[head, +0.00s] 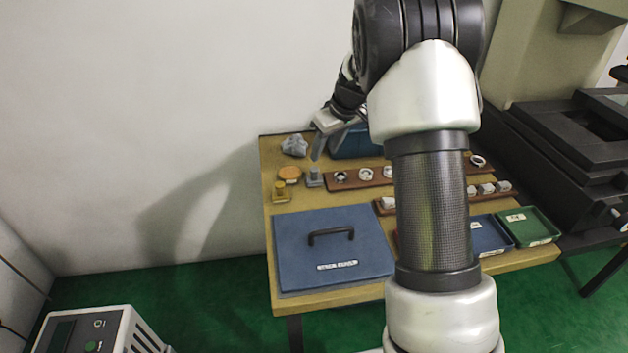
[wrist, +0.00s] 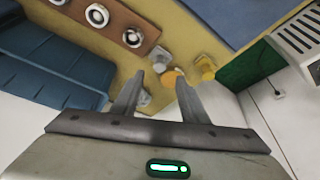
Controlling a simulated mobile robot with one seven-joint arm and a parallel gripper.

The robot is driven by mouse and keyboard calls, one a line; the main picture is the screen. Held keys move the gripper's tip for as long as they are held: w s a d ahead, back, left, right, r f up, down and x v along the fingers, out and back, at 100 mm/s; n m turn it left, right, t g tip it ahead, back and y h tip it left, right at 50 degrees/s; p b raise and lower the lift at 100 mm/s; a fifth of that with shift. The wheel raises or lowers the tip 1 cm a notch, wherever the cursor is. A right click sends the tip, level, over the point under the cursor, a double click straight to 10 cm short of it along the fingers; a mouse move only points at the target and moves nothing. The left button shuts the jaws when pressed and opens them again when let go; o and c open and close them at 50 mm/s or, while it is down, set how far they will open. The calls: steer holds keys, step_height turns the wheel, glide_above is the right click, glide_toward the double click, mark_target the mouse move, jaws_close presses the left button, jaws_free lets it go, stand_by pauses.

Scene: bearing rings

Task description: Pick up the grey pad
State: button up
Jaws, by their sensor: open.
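The grey pad (head: 314,178) is a small grey block with a raised part, standing on the wooden table beside the left end of the brown ring rail. In the wrist view the grey pad (wrist: 160,58) shows just beyond the fingertips, near the rail's end. My gripper (head: 317,153) hangs above and behind it, fingers pointing down. In the wrist view my gripper (wrist: 160,79) is open and empty, with its fingers apart. The pad looks clear of both fingers.
Close to the pad are an orange disc (head: 290,173), a yellow block (head: 280,191) and a crumpled grey cloth (head: 294,145). The rail (head: 353,180) with rings lies right, a blue bin (head: 352,145) behind. A blue lidded case (head: 297,250) lies in front.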

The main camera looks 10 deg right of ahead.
mark_target(316, 170)
steer(key=b+x, duration=0.2)
steer(key=x, duration=0.9)
steer(key=shift+b, duration=0.3)
steer(key=shift+r, duration=0.1)
jaws_close()
step_height(316, 170, up, 10)
steer(key=p, duration=0.2)
steer(key=shift+p, duration=0.4)
steer(key=shift+c, duration=2.4)
jaws_free()
steer(key=c, duration=0.4)
steer(key=shift+c, duration=0.2)
steer(key=shift+r, duration=0.1)
